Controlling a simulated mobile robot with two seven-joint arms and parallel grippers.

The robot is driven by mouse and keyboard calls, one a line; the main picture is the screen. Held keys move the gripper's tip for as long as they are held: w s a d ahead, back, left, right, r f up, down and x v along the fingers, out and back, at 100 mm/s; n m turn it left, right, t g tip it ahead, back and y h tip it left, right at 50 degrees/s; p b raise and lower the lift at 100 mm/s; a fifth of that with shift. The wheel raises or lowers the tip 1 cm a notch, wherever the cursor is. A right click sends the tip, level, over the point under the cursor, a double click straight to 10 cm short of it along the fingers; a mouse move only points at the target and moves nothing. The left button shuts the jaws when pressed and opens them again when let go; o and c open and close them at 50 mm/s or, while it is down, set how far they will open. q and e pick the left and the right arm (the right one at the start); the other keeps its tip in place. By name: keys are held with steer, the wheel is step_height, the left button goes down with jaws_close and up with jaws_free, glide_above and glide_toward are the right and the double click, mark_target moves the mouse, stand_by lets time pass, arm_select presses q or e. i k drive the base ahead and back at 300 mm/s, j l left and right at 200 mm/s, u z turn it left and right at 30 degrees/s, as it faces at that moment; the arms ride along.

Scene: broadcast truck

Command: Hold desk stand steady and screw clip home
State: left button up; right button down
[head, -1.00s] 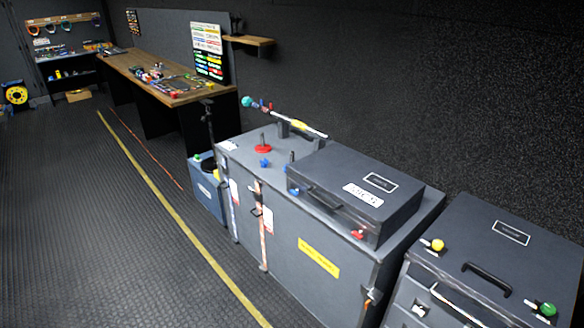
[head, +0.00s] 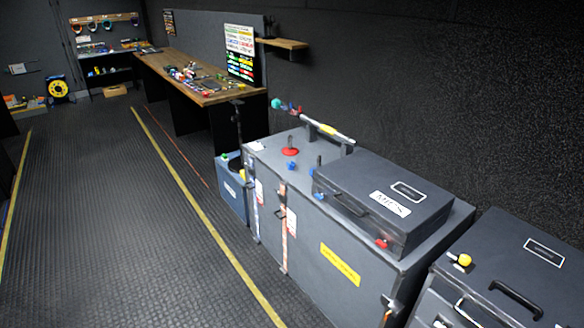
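I see no gripper of mine in the head view. A small stand with a red round base (head: 290,151) and a short dark post is on top of the large grey case (head: 340,262), near its far end. It may be the desk stand, but I cannot tell for sure. A few small blue pieces (head: 291,166) lie near it; I cannot tell whether one is the clip. A rod with a yellow middle (head: 327,129) rests across a dark support behind the red base.
A black case labelled MICS (head: 385,206) lies on the grey case. Another grey case (head: 510,265) stands at the right. A wooden workbench (head: 183,73) with small items runs along the wall. A blue box (head: 231,187) stands beside the grey case. The ribbed floor at left is clear.

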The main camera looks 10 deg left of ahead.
mark_target(319, 158)
steer(key=z, duration=0.5)
steer(key=i+j+z, duration=0.15)
steer(key=z, duration=0.15)
steer(key=i+j+z, duration=0.1)
steer(key=j+z, duration=0.25)
steer(key=i+j+z, duration=0.1)
steer(key=j+z, duration=0.6)
steer(key=j, duration=0.65)
steer(key=j+z, duration=0.2)
steer(key=j, duration=2.75)
